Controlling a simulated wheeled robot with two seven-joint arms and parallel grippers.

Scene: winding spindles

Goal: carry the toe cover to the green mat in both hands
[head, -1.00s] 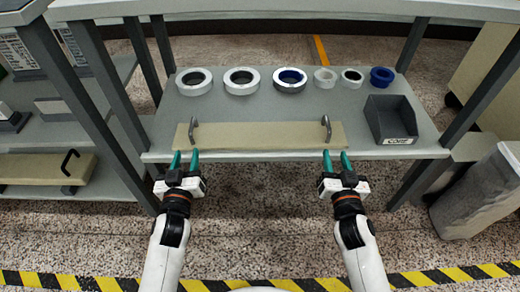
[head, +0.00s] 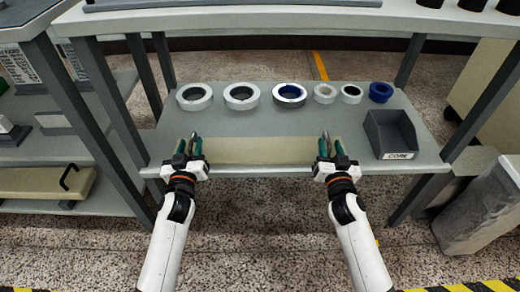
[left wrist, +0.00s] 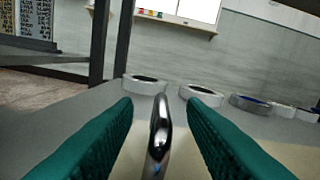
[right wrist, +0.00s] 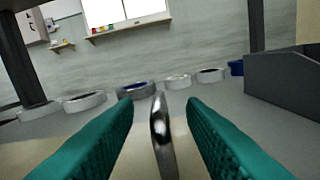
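The toe cover (head: 262,150) is a long beige board with a metal handle near each end, lying on the grey shelf at its front edge. My left gripper (head: 190,145) is at the left handle; in the left wrist view that handle (left wrist: 159,140) stands upright between the open green fingers, with gaps on both sides. My right gripper (head: 328,145) is at the right handle; in the right wrist view that handle (right wrist: 161,135) stands between the open fingers, also with gaps. The grippers and arms hide the ends of the cover. I see no green mat.
Several rings stand in a row behind the cover, including a white ring (head: 194,97) and a blue ring (head: 380,92). A dark grey bin (head: 392,135) labelled CORE sits right of the cover. Another beige board (head: 45,182) with a handle lies on the left shelf. Table posts flank the shelf.

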